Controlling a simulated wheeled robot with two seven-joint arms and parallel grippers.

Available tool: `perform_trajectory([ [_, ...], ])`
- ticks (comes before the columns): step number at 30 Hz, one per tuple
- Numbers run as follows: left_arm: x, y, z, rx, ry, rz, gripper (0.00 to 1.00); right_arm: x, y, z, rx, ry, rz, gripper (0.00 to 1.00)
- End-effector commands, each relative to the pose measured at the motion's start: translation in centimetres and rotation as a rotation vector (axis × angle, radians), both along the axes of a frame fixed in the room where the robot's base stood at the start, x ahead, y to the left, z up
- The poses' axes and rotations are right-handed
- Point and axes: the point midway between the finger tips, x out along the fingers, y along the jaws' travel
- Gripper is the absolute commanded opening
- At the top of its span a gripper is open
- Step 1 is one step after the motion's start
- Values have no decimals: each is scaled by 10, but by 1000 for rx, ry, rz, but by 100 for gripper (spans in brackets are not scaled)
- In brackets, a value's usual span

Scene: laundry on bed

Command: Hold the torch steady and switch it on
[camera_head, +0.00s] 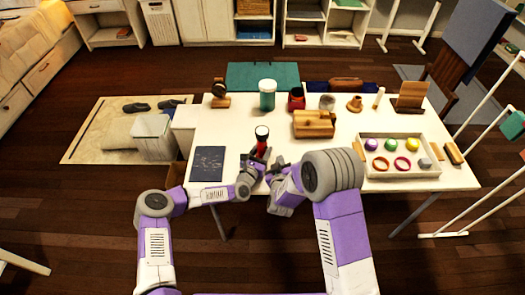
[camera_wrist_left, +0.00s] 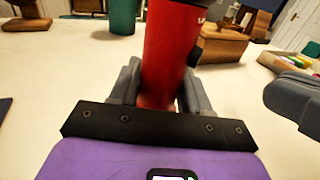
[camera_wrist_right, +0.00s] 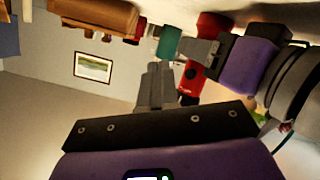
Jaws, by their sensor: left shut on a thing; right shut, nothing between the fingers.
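The red torch (camera_head: 262,147) stands about upright near the front edge of the white table, its pale lens end at the top. My left gripper (camera_head: 258,158) is shut around its lower body. In the left wrist view the red body (camera_wrist_left: 170,55) rises between the two fingers, with a small dark part (camera_wrist_left: 195,54) on its right side. My right gripper (camera_head: 277,164) is shut and empty, just right of the torch. In the right wrist view its closed fingers (camera_wrist_right: 155,85) are close to the torch (camera_wrist_right: 188,80); whether they touch it I cannot tell.
The white table (camera_head: 230,130) holds a dark pad (camera_head: 209,163) at left and a green jar (camera_head: 267,95) at the back. A wooden box (camera_head: 314,123) stands behind my right arm. A tray (camera_head: 399,145) of small coloured things is at right.

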Motion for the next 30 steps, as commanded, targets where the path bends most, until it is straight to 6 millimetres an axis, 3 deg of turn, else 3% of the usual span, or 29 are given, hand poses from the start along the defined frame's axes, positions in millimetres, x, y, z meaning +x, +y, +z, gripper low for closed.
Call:
perform_trajectory([
  [7, 1, 1, 0, 0, 0, 2, 8, -15, -12, 0, 0, 1, 0, 0],
  [30, 1, 1, 0, 0, -1, 2, 8, -16, -12, 0, 1, 2, 1, 0],
])
